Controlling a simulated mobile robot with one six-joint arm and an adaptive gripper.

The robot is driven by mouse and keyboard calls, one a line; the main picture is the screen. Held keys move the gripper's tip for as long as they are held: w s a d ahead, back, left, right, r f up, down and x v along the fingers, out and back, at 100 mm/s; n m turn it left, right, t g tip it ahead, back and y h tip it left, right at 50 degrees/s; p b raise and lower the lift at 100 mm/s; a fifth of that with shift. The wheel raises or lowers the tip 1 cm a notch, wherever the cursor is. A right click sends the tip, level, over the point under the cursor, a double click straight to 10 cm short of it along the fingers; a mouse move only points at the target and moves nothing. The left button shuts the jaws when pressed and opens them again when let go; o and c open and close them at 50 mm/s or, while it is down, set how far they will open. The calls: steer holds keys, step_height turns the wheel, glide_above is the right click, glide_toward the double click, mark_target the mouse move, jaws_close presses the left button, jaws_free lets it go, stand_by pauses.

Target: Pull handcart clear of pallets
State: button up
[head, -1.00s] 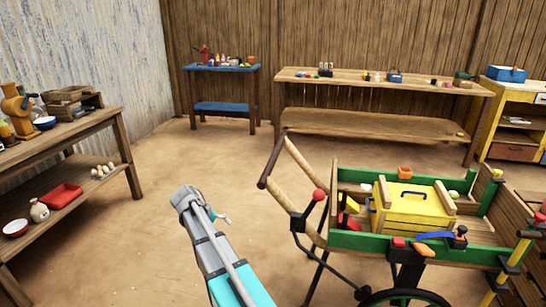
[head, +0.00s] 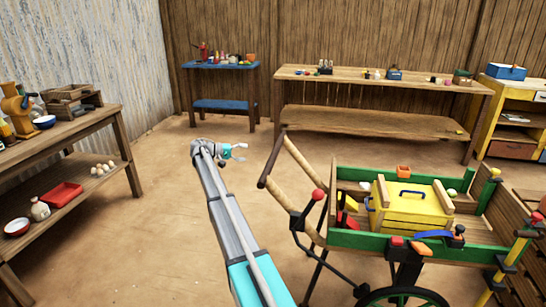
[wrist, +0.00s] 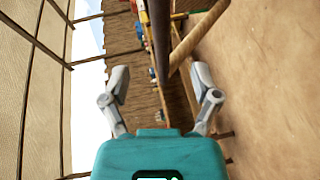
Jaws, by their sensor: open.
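The handcart (head: 350,240) stands at the right in the head view, with green-edged wooden sides and a black wheel. Its two wooden shafts reach left to a dark crossbar handle (head: 272,160). My gripper (head: 241,151) is open and empty, just left of the crossbar, fingers pointing toward it with a visible gap. In the wrist view, the crossbar (wrist: 160,40) runs upright in the picture, ahead of and between my open fingers (wrist: 161,82). Slatted wood (head: 530,205) touches the right edge of the head view; I cannot tell whether it is pallets.
The cart carries a yellow box (head: 405,208) and small items. A red-knobbed lever (head: 318,195) stands at its near left corner. A wooden table (head: 110,118) is at left; a blue table (head: 222,66) and a long bench (head: 380,75) stand behind. The floor left of the cart is clear.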

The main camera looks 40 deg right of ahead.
mark_target(274, 155)
steer(key=shift+s, duration=0.1)
steer(key=b+x, duration=0.2)
steer(key=x, duration=1.1)
steer(key=shift+s+d+f, duration=0.1)
steer(key=shift+d, duration=0.2)
jaws_close()
stand_by(0.4)
